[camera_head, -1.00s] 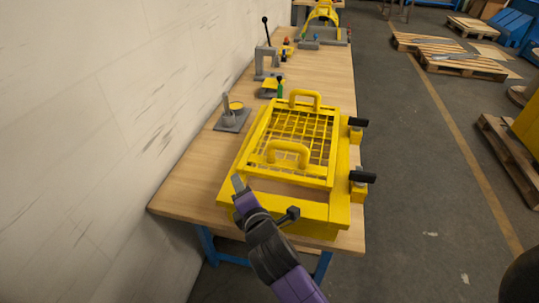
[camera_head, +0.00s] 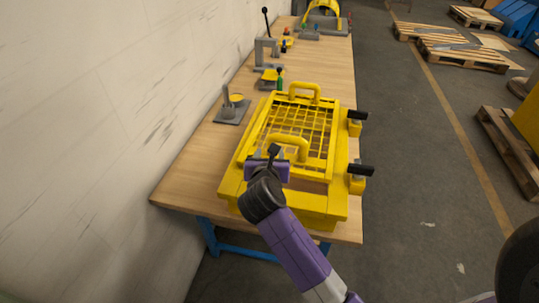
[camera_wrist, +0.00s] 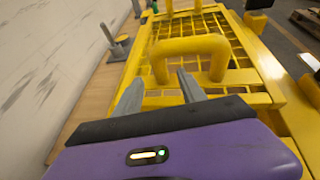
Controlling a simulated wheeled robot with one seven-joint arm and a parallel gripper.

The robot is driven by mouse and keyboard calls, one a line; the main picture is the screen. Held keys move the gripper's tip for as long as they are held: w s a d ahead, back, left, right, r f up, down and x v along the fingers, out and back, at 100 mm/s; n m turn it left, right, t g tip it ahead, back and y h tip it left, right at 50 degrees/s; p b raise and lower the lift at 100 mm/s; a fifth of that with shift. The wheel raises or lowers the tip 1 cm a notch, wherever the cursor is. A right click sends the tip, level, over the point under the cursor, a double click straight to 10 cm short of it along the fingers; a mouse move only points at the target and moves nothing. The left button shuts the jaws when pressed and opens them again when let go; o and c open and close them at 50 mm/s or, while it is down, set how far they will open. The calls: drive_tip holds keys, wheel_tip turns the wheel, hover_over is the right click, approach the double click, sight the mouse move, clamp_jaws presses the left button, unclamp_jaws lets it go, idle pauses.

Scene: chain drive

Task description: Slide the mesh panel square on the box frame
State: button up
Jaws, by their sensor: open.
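The yellow mesh panel (camera_head: 301,125) lies on the yellow box frame (camera_head: 325,207), with one arched handle at its far end (camera_head: 306,87) and one at its near end (camera_head: 291,140). The panel looks slightly turned against the frame, and a gap shows at the frame's near end. My gripper (camera_head: 268,153) is at the near handle. In the wrist view, my gripper's two grey fingers (camera_wrist: 157,92) are apart, pointing at the near handle (camera_wrist: 190,50). The handle stands just beyond the fingertips; I cannot tell whether they touch it. Nothing is held.
Two black-handled clamps (camera_head: 356,117) (camera_head: 360,175) stand along the frame's right side. A grey post on a plate (camera_head: 232,106) stands left of the frame on the wooden bench (camera_head: 186,180). A grey lever press (camera_head: 267,50) is farther back. The white wall (camera_head: 100,100) bounds the left.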

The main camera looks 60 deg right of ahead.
drive_tip(key=shift+x, duration=3.75)
clamp_jaws()
